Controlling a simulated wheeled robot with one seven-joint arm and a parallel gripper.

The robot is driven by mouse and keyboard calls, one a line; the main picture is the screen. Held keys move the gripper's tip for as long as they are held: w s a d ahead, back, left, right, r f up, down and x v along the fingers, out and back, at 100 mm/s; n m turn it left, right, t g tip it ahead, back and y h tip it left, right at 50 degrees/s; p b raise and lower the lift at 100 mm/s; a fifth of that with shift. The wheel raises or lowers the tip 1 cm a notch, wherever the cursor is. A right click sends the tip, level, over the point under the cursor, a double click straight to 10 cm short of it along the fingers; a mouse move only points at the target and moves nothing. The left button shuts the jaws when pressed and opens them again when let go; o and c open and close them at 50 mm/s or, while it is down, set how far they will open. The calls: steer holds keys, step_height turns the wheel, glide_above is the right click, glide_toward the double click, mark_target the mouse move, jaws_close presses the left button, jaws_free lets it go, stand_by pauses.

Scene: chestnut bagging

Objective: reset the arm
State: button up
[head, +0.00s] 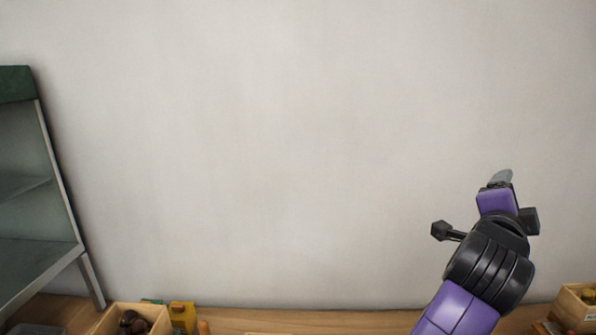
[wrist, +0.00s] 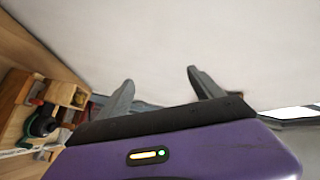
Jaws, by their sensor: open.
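My gripper (wrist: 160,88) shows in the wrist view with its two grey fingers spread apart. Nothing is between the fingers; the pale wall lies beyond them. In the head view my purple and black arm rises at the lower right, and my gripper (head: 501,178) is at its top, in front of the wall and above the counter. Its fingers overlap there, so the gap does not show in that view.
A wooden counter (head: 300,321) runs along the bottom. A glass-sided cabinet (head: 62,180) stands at left. A wooden box (head: 155,316) with dark items and a yellow container (head: 183,314) are at lower left. Another wooden box (head: 572,308) is at lower right. The wall area between is clear.

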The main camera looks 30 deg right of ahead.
steer(key=w+a+r+n+t+h, duration=0.2)
steer(key=w+a+r+n+t, duration=0.4)
steer(key=a+r+n+t, duration=0.4)
steer(key=w+a+f+n+t+y, duration=0.3)
steer(key=a+f+n+t+y, duration=0.6)
steer(key=a+n+y, duration=0.55)
steer(key=s+a+f+n+g+y, duration=0.1)
steer(key=s+a+f+n+y, duration=0.2)
steer(key=s+a+f, duration=0.35)
steer(key=s+a+f+n+g+y, duration=0.2)
steer(key=s+a+f+n+y, duration=0.15)
steer(key=f, duration=0.65)
steer(key=s+a+f+m+g+h, duration=0.1)
steer(key=s+a+f+g, duration=0.1)
steer(key=s+f, duration=0.4)
steer(key=s+a+f+m+g, duration=0.2)
steer(key=s+a+f+g, duration=0.1)
steer(key=s+f, duration=0.4)
steer(key=s, duration=0.3)
steer(key=shift+s+g+h, duration=0.3)
steer(key=shift+s+h, duration=0.05)
steer(key=shift+h, duration=0.05)
